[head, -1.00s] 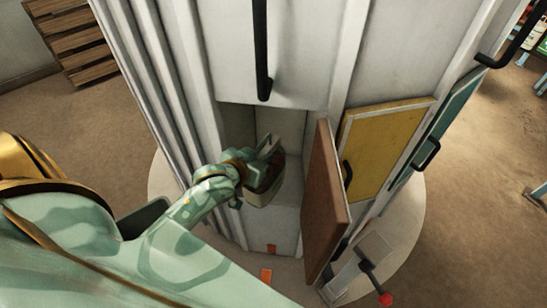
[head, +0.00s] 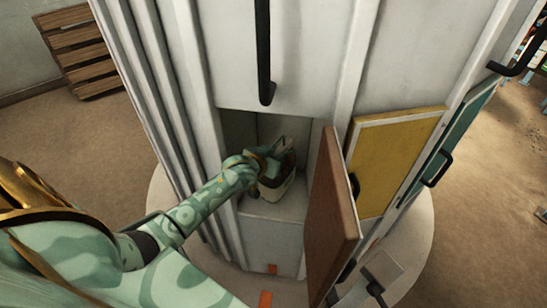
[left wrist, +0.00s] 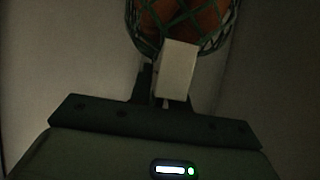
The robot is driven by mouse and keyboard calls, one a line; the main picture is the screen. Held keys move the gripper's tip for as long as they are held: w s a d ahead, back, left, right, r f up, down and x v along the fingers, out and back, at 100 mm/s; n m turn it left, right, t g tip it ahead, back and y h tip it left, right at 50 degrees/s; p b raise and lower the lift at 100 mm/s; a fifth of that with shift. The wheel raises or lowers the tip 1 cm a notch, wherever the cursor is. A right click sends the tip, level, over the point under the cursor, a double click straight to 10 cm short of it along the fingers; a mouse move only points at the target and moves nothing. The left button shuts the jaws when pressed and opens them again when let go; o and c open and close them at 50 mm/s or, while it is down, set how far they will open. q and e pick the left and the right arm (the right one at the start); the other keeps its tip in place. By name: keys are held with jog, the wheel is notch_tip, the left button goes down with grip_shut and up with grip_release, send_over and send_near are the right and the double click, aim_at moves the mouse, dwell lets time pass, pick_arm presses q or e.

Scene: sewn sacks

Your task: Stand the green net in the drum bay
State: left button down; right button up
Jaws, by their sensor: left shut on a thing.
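The green net (left wrist: 185,18) shows at the top of the left wrist view as green mesh around orange contents. In the head view, the pale-sided bundle (head: 284,181) at my left gripper is small and shaded, and its mesh is hard to make out. My left gripper (head: 277,155) is shut on the net, inside the open drum bay (head: 262,207). The net looks roughly upright, close above or on the bay floor; I cannot tell if it touches. The gripper and wrist hide part of it. My right gripper is out of view.
A brown door (head: 333,225) stands open at the bay's right side, close to the net. A yellow panel (head: 395,155) and a teal panel (head: 455,150) lie farther right on the drum. A black handle (head: 264,60) hangs above the bay.

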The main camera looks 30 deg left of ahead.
pick_arm(q)
jog(key=shift+w+a+f, duration=0.1)
jog(key=shift+w+f, duration=0.15)
jog(key=shift+w, duration=0.05)
jog(key=shift+f+b, duration=0.65)
jog(key=shift+f, duration=0.85)
jog(key=c, duration=1.3)
grip_release()
jog(key=shift+s+f, duration=0.1)
jog(key=shift+s, duration=0.05)
